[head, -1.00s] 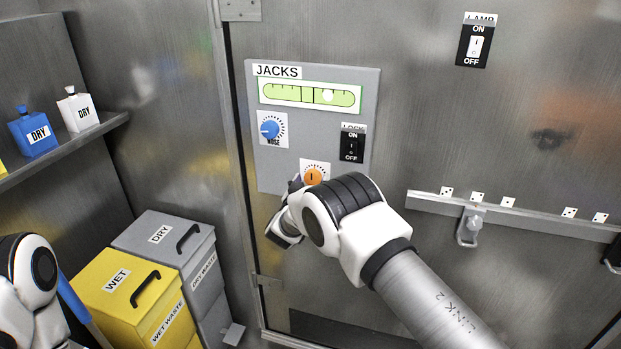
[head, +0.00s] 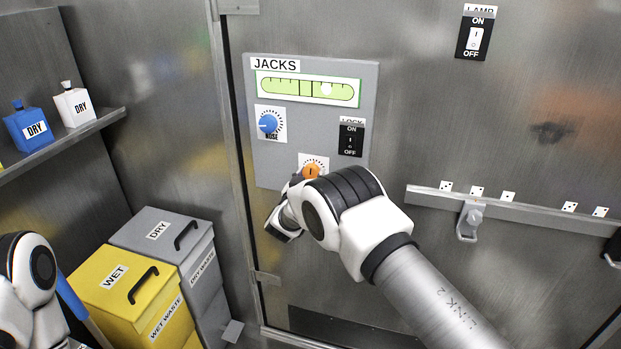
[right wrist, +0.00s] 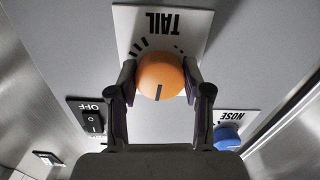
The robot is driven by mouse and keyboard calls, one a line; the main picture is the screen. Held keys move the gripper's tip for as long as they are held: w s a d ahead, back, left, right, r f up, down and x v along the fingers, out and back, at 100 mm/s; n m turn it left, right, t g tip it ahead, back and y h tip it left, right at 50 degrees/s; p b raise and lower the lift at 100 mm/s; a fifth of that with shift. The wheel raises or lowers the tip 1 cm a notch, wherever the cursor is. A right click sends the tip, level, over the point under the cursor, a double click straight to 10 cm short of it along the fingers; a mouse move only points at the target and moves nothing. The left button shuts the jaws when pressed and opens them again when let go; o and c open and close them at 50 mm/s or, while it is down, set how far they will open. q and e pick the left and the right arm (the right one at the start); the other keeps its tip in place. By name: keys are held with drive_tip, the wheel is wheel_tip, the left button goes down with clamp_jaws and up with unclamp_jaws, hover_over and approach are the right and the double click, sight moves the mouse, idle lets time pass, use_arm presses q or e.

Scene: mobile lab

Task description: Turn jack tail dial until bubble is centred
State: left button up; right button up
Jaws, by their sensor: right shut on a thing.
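The orange tail dial (right wrist: 160,78) sits on a white plate marked TAIL in the right wrist view, and its dark pointer line shows. It is partly hidden in the head view (head: 311,171). My right gripper (right wrist: 161,84) is shut on the dial, one finger on each side. The bubble level (head: 280,87) is a green vial at the top of the JACKS panel (head: 340,180). Its pale bubble (head: 327,89) lies right of the two centre lines, outside them. My left arm shows at the lower left, but its gripper is out of view.
The blue nose dial (head: 268,123) and black lock switch (head: 350,138) are close to the tail dial on the panel. A rail (head: 530,212) with a hook runs to the right. Yellow wet (head: 100,300) and grey dry (head: 135,232) waste bins stand lower left.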

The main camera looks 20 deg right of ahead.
drive_tip(key=shift+f+m+b, duration=0.2)
drive_tip(key=shift+m+b, duration=0.5)
drive_tip(key=shift+m, duration=0.1)
drive_tip(key=m+b, duration=1.4)
drive_tip(key=shift+r+m+b, duration=0.2)
drive_tip(key=shift+m+b, duration=1.35)
drive_tip(key=shift+m, duration=0.15)
drive_tip(key=o, duration=1.2)
drive_tip(key=shift+c, duration=0.2)
drive_tip(key=shift+r, duration=0.15)
